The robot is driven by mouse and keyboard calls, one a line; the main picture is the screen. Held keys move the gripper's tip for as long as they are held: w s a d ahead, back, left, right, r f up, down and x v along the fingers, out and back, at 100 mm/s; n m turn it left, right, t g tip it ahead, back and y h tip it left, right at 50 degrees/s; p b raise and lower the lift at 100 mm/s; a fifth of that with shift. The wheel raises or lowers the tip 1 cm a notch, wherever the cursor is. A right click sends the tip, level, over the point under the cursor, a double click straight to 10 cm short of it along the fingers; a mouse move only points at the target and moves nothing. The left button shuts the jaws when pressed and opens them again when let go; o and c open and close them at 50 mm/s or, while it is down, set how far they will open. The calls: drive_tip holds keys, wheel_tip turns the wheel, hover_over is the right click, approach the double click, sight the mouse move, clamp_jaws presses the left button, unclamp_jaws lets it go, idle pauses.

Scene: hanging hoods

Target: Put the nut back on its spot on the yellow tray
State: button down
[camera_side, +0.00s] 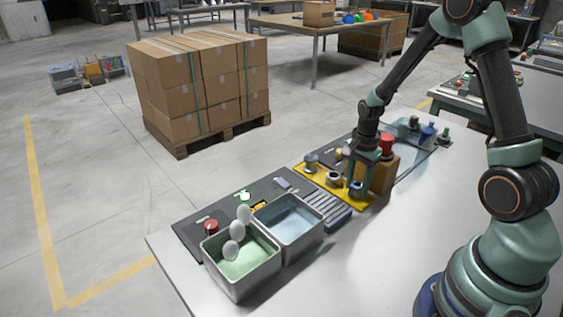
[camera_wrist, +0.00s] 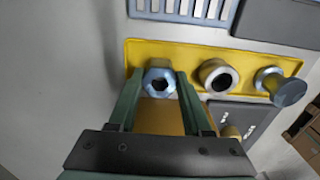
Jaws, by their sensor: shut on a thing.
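In the side view the nut (camera_side: 357,187) is low at the near end of the yellow tray (camera_side: 345,198), under my gripper (camera_side: 362,176). I cannot tell whether it touches the tray. A metal ring (camera_wrist: 217,75) and a round-headed metal part (camera_wrist: 284,88) stand on the tray beside it.
A brown block (camera_side: 385,176) and a red-topped part (camera_side: 387,146) stand close behind my gripper. A ribbed grey-blue rack (camera_side: 328,208) lies beside the tray. Two metal bins, one green inside (camera_side: 240,262) and one blue inside (camera_side: 290,221), stand further left. The near tabletop is clear.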

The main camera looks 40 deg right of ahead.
drive_tip(key=shift+f, duration=0.55)
drive_tip(key=shift+c, duration=1.3)
unclamp_jaws()
wheel_tip(320, 180, up, 11)
drive_tip(key=s+a+r+n+t, duration=0.2)
drive_tip(key=a+r+n, duration=0.4)
drive_tip(key=n, duration=0.3)
drive_tip(key=s+a+r+n+t, duration=0.3)
drive_tip(key=s+a+r+n, duration=0.2)
drive_tip(key=a+r+n, duration=0.2)
drive_tip(key=shift+a+n+t, duration=0.3)
drive_tip(key=shift+a+n, duration=0.35)
drive_tip(key=shift+n, duration=0.35)
